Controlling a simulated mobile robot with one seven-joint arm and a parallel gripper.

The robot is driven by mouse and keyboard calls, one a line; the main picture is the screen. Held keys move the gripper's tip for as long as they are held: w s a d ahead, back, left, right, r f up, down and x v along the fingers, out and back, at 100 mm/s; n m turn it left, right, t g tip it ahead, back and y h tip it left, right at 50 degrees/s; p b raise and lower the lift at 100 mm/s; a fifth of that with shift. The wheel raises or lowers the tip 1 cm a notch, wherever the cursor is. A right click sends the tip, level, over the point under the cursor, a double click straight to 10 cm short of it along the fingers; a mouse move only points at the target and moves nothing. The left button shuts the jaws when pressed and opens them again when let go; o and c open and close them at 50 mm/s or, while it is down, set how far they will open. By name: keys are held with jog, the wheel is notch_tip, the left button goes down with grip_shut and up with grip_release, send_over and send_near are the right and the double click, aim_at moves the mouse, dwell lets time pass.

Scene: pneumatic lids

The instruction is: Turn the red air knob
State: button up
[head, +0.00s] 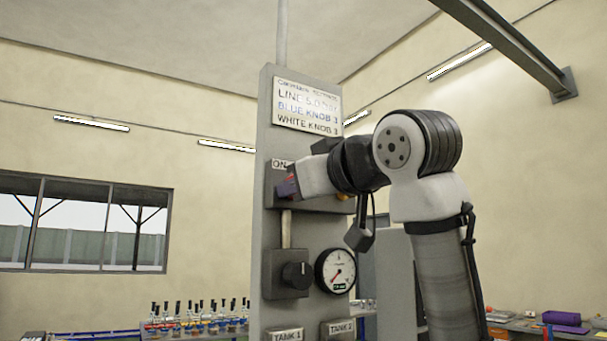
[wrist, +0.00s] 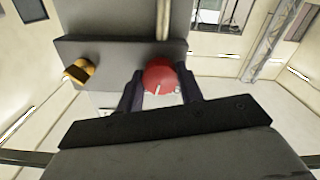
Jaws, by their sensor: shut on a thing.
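The red air knob (wrist: 160,77) is round with a short white mark on its rim. It sits on a grey box (wrist: 105,52) on the panel. In the wrist view my gripper (wrist: 158,90) has a dark finger on each side of the knob and is shut on it.
A yellow knob (wrist: 79,71) is on the same box. Lower on the grey panel (head: 270,110) are a black knob (head: 296,275) and a round gauge (head: 336,271). A sign (head: 307,106) is above. Bottles (head: 200,320) stand at the lower left.

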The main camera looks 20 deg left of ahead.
jog(key=n+p, duration=0.4)
jog(key=n, duration=0.7)
jog(key=shift+p, duration=0.35)
jog(key=o, duration=1)
jog(key=b+v, duration=0.4)
jog(key=v, duration=1)
jog(key=shift+b, duration=0.35)
